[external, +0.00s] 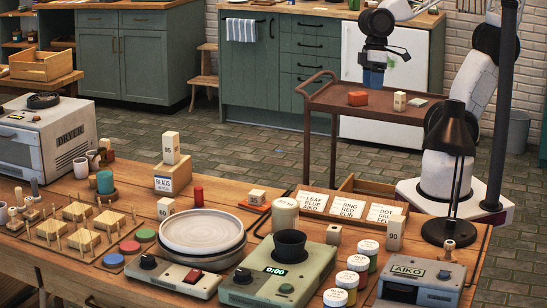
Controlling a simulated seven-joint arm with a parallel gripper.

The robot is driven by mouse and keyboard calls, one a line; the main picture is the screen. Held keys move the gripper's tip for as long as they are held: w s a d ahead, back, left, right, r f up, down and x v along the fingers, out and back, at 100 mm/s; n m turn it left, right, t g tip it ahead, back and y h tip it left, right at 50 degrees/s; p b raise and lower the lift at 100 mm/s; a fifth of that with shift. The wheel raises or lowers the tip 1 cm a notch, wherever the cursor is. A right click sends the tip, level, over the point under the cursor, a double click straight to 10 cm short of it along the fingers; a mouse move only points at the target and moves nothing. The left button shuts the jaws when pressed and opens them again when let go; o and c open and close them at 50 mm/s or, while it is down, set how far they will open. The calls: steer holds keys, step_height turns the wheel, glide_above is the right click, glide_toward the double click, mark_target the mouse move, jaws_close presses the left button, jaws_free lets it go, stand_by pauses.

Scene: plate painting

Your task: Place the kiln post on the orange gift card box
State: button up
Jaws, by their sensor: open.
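A small cream block that looks like a kiln post (400,101) stands upright on the brown cart (345,108). An orange-red box (357,98), probably the orange gift card box, lies on the cart to its left, apart from it, with its top bare. My gripper (373,82) hangs above the cart, over the gap between box and post and nearer the box. It is open and touches neither; a blue part shows at its lower end.
On the front table, similar cream blocks stand, one on a flat orange piece (254,206) and one on the beads box (173,178). A black lamp (452,140) and dark pole (503,100) rise at the right.

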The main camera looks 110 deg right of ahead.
steer(key=shift+s+d+r+n+t+h, duration=0.15)
steer(key=shift+s+d+r+n+h, duration=0.2)
steer(key=shift+s+r+n, duration=0.15)
steer(key=shift+s+d+r+n+t+h, duration=0.2)
steer(key=shift+s+r+n+h, duration=0.15)
steer(key=shift+s, duration=0.2)
steer(key=shift+s+d+r+n+t+h, duration=0.15)
steer(key=shift+s+d+r+n+h, duration=0.2)
steer(key=shift+s+r, duration=0.15)
